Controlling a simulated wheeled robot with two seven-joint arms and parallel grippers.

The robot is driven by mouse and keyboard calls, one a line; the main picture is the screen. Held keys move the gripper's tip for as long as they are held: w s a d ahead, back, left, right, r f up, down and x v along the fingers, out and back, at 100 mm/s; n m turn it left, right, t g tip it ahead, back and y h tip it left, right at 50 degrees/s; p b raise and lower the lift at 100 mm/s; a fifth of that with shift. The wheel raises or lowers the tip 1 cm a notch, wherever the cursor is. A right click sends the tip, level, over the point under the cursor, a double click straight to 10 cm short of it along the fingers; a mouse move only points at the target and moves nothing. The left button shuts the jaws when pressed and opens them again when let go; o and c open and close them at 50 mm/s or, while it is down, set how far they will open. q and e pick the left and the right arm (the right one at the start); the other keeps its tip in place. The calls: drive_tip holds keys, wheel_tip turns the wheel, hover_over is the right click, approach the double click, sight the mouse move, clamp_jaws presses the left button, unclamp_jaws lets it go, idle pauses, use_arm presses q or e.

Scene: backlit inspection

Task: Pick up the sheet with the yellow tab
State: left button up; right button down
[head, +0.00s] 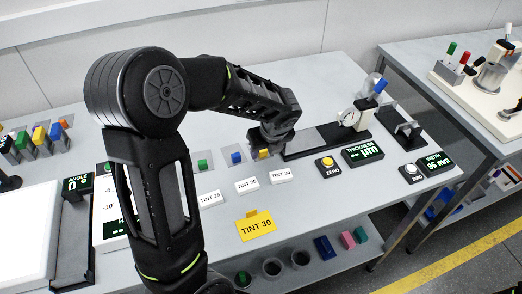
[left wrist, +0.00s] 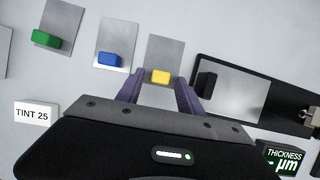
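The sheet with the yellow tab is a small grey pane (left wrist: 166,50) in the left wrist view. Its yellow tab (left wrist: 160,77) is at its near edge, and the tab also shows in the head view (head: 262,153), just below my gripper. My left gripper (left wrist: 160,92) is open, its two purple fingers apart. In the head view the arm hides most of this sheet. My right gripper is in neither view.
Sheets with a blue tab (left wrist: 110,59) and a green tab (left wrist: 46,38) lie left of it. A dark thickness gauge (head: 325,138) stands close on the right. White tint cards and a yellow TINT 30 card (head: 256,227) lie in front. Bare bench shows behind.

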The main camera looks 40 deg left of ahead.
sight(264, 158)
use_arm(q)
clamp_jaws()
idle(0.5)
wheel_tip(264, 158, up, 10)
idle(0.5)
idle(0.5)
